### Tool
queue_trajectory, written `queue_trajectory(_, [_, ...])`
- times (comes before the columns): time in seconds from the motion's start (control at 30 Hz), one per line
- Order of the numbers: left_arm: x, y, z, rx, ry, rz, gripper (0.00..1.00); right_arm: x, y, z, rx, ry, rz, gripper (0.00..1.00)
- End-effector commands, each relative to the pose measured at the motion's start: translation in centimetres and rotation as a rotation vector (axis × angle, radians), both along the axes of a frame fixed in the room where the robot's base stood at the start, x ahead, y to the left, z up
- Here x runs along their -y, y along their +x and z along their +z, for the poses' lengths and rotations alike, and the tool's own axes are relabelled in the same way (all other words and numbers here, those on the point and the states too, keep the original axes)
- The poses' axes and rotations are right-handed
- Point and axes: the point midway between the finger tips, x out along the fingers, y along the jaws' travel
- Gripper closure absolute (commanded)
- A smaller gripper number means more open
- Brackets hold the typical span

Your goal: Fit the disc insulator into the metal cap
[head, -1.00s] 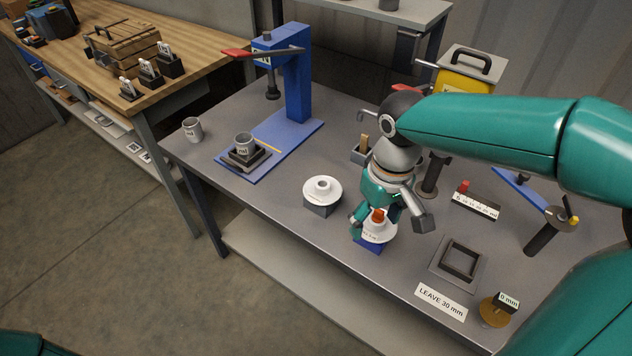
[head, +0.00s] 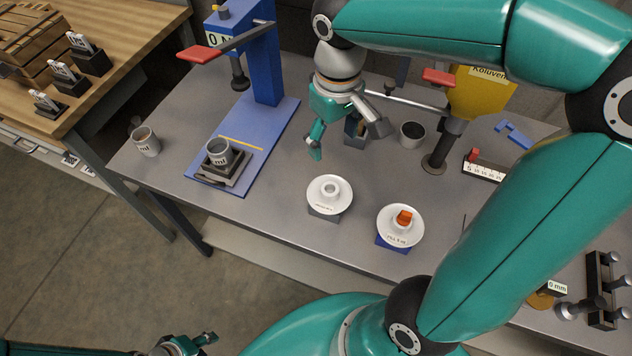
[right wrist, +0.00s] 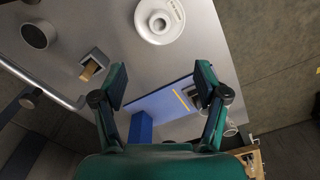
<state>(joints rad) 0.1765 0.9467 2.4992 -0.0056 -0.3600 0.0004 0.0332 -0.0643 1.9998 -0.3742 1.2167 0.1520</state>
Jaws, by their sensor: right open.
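One white disc insulator (head: 329,193) with a pale hub sits on a grey block; a white disc also shows at the top of the right wrist view (right wrist: 161,18). A second white disc (head: 399,228) with an orange-red piece on its centre sits on a blue block. A grey metal cap (head: 219,152) stands upright in the dark holder on the blue press base. Another cap (head: 145,141) stands at the table's left edge. My right gripper (head: 348,142) is open and empty, behind the grey-block disc. My left gripper (head: 205,340) is partly visible at the bottom edge.
The blue press (head: 268,65) with a red-ended lever stands behind the held cap. A dark cup (head: 412,134), a small box (head: 356,132) and a post (head: 436,158) stand at the back. A ruled block (head: 484,170) lies to the right. Bare tabletop lies between press and discs.

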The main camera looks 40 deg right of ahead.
Motion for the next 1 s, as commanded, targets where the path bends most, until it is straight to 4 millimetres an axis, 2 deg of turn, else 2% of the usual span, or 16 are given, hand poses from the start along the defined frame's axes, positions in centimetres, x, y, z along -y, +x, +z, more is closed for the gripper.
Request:
queue_trajectory(0.17, [0.0,0.0,-0.1,0.000,0.000,0.000,0.60,-0.1,-0.1,-2.4,-0.006,0.000,0.002,0.27])
queue_trajectory(0.5, [0.0,0.0,-0.3,0.000,0.000,0.000,0.60,-0.2,0.1,-9.4,-0.007,0.000,0.007,0.27])
queue_trajectory(0.6, [0.0,0.0,-0.4,0.000,0.000,0.000,0.60,-0.2,0.1,-10.7,-0.005,0.000,0.007,0.27])
queue_trajectory(0.87, [0.0,0.0,-0.2,0.001,0.000,0.000,0.60,-0.2,0.1,-12.2,-0.005,0.001,0.006,0.27])
queue_trajectory(1.0, [0.0,0.0,0.2,0.001,0.000,0.000,0.60,-0.2,-0.1,-14.2,-0.008,0.001,0.008,0.27])
